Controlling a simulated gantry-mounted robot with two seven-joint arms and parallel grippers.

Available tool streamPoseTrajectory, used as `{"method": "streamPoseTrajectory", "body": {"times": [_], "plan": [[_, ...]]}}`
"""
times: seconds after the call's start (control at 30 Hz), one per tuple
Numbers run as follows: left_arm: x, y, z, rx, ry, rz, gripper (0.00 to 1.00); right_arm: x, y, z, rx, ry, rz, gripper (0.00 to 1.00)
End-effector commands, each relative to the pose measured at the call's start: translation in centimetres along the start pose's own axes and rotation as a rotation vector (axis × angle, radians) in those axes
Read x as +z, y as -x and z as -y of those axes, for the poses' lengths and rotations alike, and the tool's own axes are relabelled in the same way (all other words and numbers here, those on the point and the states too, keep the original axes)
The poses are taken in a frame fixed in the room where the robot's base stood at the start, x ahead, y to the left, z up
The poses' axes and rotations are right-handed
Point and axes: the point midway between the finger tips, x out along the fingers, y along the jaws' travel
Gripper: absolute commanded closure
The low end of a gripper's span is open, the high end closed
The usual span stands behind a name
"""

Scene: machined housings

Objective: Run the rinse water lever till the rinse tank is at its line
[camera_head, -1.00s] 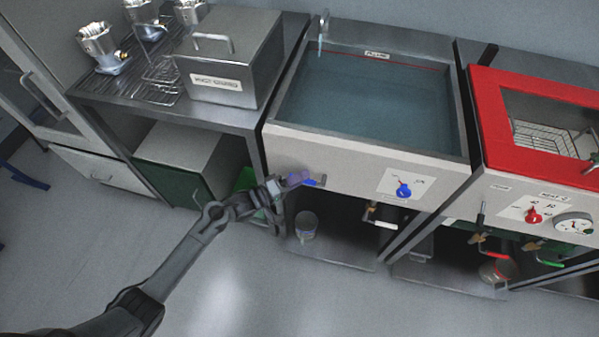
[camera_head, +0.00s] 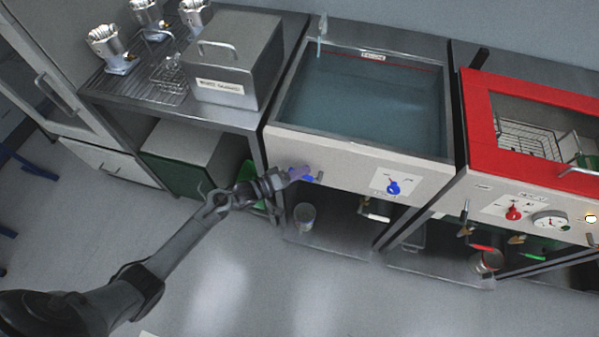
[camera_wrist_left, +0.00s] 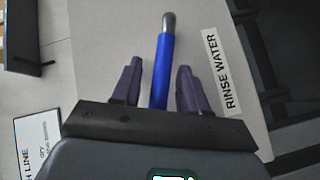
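The rinse water lever (camera_head: 312,178) is a blue-sleeved rod on the front panel of the rinse tank. My left gripper (camera_head: 299,173) is at it. In the left wrist view the lever (camera_wrist_left: 161,70) stands between the two purple fingers of the gripper (camera_wrist_left: 157,82), with a gap on each side. The gripper is open. The rinse tank (camera_head: 455,110) holds blue water (camera_head: 360,100). A red line runs along its back wall beside a small label (camera_head: 373,57), and the water surface looks close below it. A pale blue streak shows at the spout (camera_head: 321,45). My right gripper is not in view.
A blue knob (camera_head: 393,188) sits to the right on the same panel. A red-framed unit (camera_head: 478,125) stands at the right. A metal box (camera_head: 235,60) stands on the left bench. A "RINSE WATER" label (camera_wrist_left: 222,72) lies beside the lever. The floor in front is clear.

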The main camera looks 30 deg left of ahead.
Motion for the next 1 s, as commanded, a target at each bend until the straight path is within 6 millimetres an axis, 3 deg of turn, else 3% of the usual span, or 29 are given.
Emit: {"method": "streamPoseTrajectory", "body": {"times": [0.43, 1.0], "plan": [[0.0, 1.0, 0.0, -0.002, 0.001, 0.0, 0.56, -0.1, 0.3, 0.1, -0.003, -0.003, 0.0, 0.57], [0.0, 9.7, 0.0, -0.002, 0.001, 0.0, 0.56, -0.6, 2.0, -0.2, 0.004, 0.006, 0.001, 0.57]]}}
